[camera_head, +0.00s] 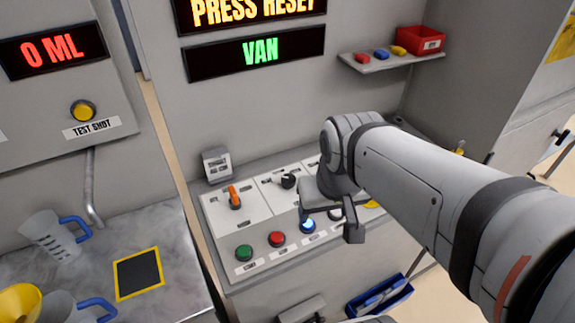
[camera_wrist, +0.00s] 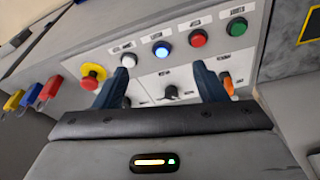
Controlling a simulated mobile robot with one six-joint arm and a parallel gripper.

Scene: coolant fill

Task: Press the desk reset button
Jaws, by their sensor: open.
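The desk panel (camera_head: 262,255) carries a row of buttons: green (camera_head: 244,252), red (camera_head: 277,239) and a lit blue one (camera_head: 307,225). The blue button also shows lit in the wrist view (camera_wrist: 162,48), with a white button (camera_wrist: 125,59) beside it. The button labels are too small to read, so I cannot confirm which is reset. My gripper (camera_head: 329,222) is over the panel near the blue button, its fingers apart and empty. In the wrist view its fingertips (camera_wrist: 165,78) stand on either side of the blue button's column, with no visible contact.
Signs read "PRESS RESET" (camera_head: 254,10) and "VAN" (camera_head: 258,53). An orange lever (camera_head: 234,196) and a black knob (camera_head: 288,181) stand on the panel. A red-on-yellow mushroom button (camera_wrist: 93,76) is at its end. Jugs (camera_head: 55,235) stand on the left bench.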

